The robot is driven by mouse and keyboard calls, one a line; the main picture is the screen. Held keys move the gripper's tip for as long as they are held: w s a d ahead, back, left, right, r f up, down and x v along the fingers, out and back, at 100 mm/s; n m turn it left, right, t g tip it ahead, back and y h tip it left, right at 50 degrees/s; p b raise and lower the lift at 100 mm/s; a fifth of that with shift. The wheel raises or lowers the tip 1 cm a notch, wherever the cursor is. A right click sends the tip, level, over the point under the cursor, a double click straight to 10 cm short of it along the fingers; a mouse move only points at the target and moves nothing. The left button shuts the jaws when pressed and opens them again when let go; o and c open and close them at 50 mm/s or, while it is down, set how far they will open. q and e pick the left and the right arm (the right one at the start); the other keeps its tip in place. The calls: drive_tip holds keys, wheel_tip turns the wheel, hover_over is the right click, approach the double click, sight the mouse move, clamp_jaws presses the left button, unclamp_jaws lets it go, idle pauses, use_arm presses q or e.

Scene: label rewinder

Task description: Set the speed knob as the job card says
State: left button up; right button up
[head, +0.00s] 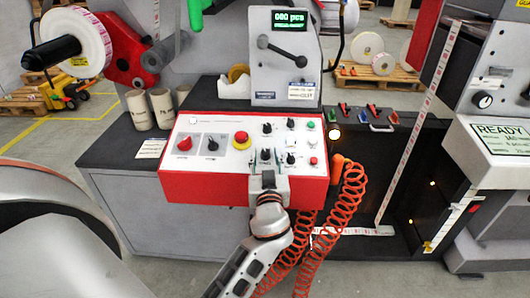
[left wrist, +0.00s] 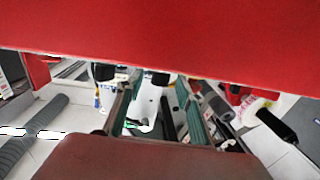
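The control panel (head: 215,160) is a red box with a white face, holding several black knobs, a red knob (head: 184,144), a red mushroom button on yellow (head: 241,140) and small coloured buttons. Its labels are too small to read, so I cannot tell which is the speed knob. A white card (head: 151,148) lies left of the panel; its text is unreadable, and I cannot tell if it is the job card. My left gripper (head: 265,157) is over the panel's lower middle, fingers apart around a small black knob; contact is unclear. The left wrist view shows the spread fingers (left wrist: 158,105). My right gripper is out of view.
A grey display unit (head: 284,75) with a lever stands behind the panel. Orange coiled hoses (head: 340,205) hang at its right front. Cardboard tubes (head: 150,108) stand at its left. A machine with a READY screen (head: 500,137) is at the right.

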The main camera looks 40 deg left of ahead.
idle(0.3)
use_arm(q)
clamp_jaws()
drive_tip(key=shift+r, duration=0.1)
